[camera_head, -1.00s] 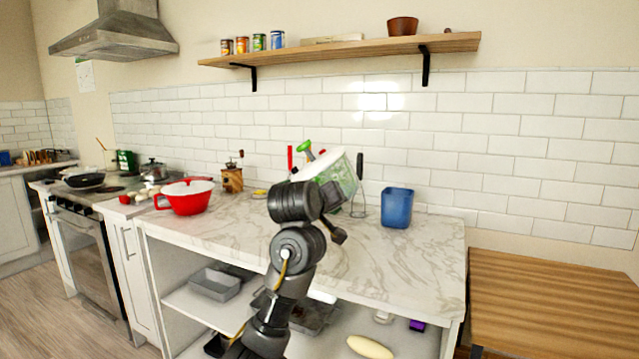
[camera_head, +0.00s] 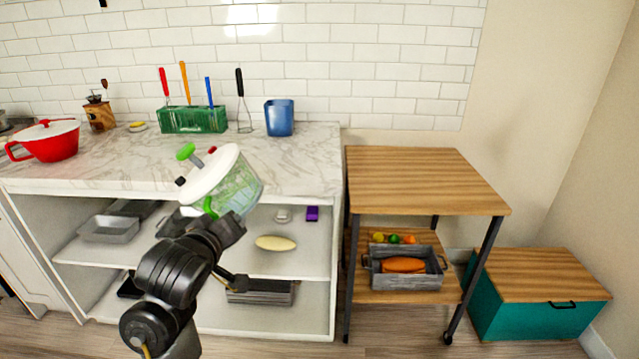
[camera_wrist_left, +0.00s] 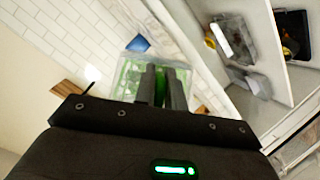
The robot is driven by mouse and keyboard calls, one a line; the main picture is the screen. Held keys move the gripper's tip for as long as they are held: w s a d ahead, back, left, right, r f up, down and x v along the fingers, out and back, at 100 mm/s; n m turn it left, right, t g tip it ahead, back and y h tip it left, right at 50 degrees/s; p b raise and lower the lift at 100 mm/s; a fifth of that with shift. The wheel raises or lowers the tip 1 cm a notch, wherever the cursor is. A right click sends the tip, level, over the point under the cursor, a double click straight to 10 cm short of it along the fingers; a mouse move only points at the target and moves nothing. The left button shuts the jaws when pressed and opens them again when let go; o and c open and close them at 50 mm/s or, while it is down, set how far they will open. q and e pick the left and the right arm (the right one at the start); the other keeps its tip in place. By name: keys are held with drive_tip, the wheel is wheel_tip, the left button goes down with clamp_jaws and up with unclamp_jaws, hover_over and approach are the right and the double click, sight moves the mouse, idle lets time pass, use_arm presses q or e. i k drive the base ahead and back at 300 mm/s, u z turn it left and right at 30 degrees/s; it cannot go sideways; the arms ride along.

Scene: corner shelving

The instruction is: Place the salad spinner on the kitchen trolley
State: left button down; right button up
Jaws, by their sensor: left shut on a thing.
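The salad spinner (camera_head: 237,190) has a white lid, a green knob and a clear bowl with a green basket. It is tilted in the air in front of the marble counter in the head view. My left gripper (camera_head: 230,222) is shut on it; in the left wrist view the two fingers (camera_wrist_left: 163,88) are close together against the clear and green spinner (camera_wrist_left: 129,75). The exact grip point is partly hidden. The kitchen trolley (camera_head: 425,175) has a bare wooden top and stands right of the counter. My right gripper is not in view.
A crate (camera_head: 405,270) with food sits on the trolley's lower shelf. A teal chest (camera_head: 525,308) stands right of the trolley. The counter (camera_head: 310,165) holds a blue container (camera_head: 279,117), a green utensil holder (camera_head: 193,119) and a red pot (camera_head: 46,141).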

sight(402, 178)
drive_tip(key=z, duration=1.7)
drive_tip(key=i, duration=2.15)
drive_tip(key=u, duration=1.9)
